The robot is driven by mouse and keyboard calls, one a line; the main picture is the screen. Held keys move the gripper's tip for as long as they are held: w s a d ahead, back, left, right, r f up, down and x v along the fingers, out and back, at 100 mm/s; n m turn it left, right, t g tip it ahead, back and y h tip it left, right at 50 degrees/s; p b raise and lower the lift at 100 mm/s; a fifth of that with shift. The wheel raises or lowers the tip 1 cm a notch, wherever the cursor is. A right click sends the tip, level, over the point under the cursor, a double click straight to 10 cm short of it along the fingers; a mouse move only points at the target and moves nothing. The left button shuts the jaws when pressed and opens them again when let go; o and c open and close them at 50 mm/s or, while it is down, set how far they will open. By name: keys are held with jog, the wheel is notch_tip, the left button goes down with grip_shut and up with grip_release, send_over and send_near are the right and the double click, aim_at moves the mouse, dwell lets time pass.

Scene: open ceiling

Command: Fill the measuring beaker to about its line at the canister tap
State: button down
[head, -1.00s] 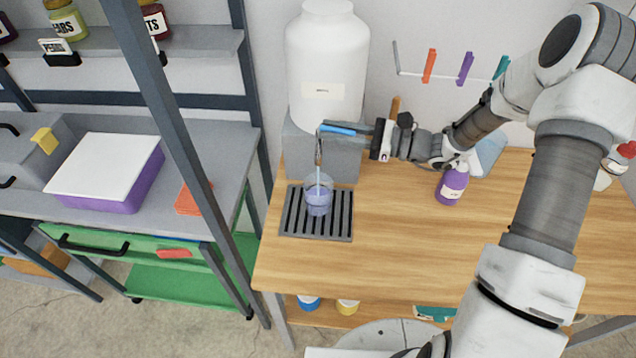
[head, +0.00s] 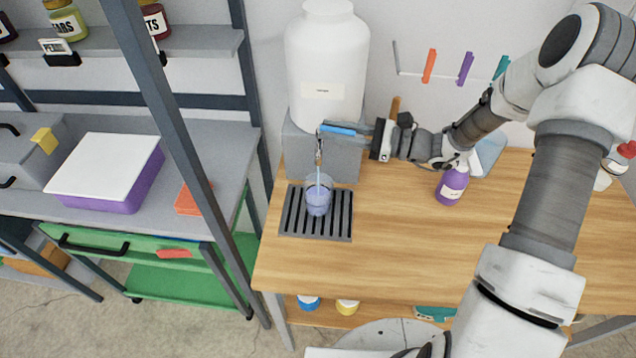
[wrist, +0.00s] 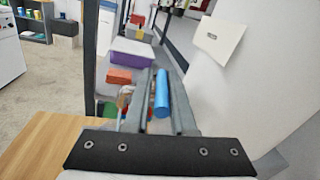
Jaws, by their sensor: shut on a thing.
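The white canister (head: 327,65) stands on a grey block at the back of the wooden bench. Its tap (head: 319,150) has a blue lever handle (head: 338,131), and a thin bluish stream runs down from it. The clear measuring beaker (head: 318,195) stands upright on the slotted drip tray (head: 287,226) under the tap, with bluish liquid inside. Its line cannot be made out. My gripper (head: 358,130) comes from the right and is shut on the blue handle. In the wrist view the blue handle (wrist: 161,93) lies between my fingers.
A purple pump bottle (head: 452,183) stands right of the canister, below my wrist. A dark shelf post (head: 190,150) rises left of the bench. Coloured pegs (head: 466,68) hang on the wall. The bench front is clear.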

jog(key=shift+w+d+r, duration=0.1)
jog(key=shift+w+r, duration=0.05)
jog(key=shift+w, duration=0.1)
jog(key=n+g, duration=0.1)
jog(key=g, duration=0.1)
jog(key=n+g, duration=0.1)
jog(key=g, duration=0.1)
jog(key=shift+w+n, duration=0.3)
jog(key=c, duration=0.7)
grip_release()
jog(key=shift+w, duration=0.15)
jog(key=shift+c, duration=0.2)
jog(key=shift+o, duration=0.4)
jog(key=shift+b, duration=0.3)
